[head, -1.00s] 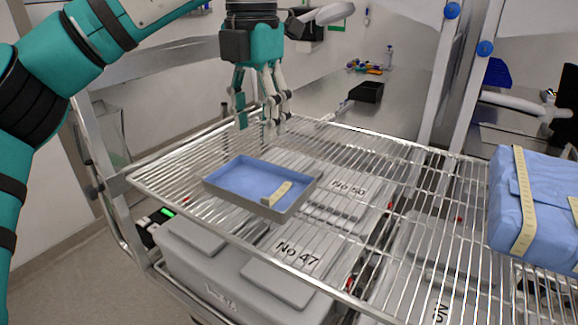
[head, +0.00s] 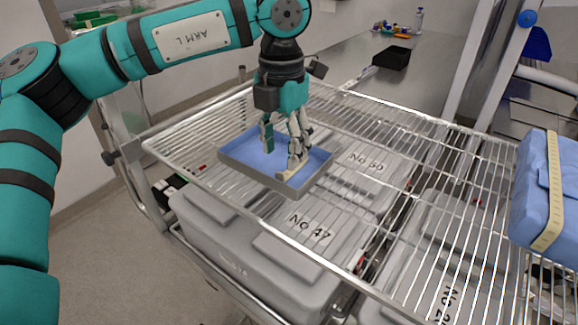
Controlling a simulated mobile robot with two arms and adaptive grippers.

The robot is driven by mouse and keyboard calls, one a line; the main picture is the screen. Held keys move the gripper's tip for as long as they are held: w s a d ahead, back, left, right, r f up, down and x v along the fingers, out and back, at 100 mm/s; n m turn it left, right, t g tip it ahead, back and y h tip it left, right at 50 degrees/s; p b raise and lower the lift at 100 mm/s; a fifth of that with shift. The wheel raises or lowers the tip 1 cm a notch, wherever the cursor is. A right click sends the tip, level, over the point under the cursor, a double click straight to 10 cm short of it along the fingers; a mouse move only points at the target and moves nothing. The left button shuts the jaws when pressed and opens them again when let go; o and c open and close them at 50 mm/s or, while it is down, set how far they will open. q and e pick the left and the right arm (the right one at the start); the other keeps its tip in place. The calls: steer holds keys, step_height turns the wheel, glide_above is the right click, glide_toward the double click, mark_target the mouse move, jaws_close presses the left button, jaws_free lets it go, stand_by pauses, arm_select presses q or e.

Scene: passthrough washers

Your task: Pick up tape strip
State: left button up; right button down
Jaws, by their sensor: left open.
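The tape strip (head: 287,174) is a short beige piece lying at the near right edge of a grey tray (head: 252,183) with a blue lining (head: 245,155). The tray rests on a wire rack. My left gripper (head: 282,158) points down into the tray, open, with its fingertips close to the strip and partly hiding it. I cannot tell whether a fingertip touches it. My right gripper is not in view.
The wire rack (head: 432,162) spans the middle, with bare wire right of the tray. Grey lidded boxes (head: 262,250) sit below it. A blue wrapped bundle (head: 535,205) with a beige band lies at the right. A black bin (head: 391,58) stands on the back counter.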

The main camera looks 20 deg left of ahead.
mark_target(279, 173)
arm_select(q)
steer(key=shift+f, duration=0.25)
steer(key=f+p, duration=0.1)
steer(key=f, duration=0.2)
steer(key=s+f+p, duration=0.1)
steer(key=shift+a+f+p, duration=0.15)
steer(key=shift+a+p, duration=0.1)
steer(key=shift+p, duration=0.1)
steer(key=shift+s+d+f, duration=0.1)
steer(key=shift+d+f, duration=0.05)
steer(key=shift+f, duration=0.3)
steer(key=shift+w+a, duration=0.25)
steer(key=shift+w, duration=0.05)
steer(key=shift+c, duration=0.7)
steer(key=shift+a, duration=0.1)
steer(key=shift+c, duration=2.1)
steer(key=shift+d, duration=0.2)
steer(key=shift+c, duration=1.2)
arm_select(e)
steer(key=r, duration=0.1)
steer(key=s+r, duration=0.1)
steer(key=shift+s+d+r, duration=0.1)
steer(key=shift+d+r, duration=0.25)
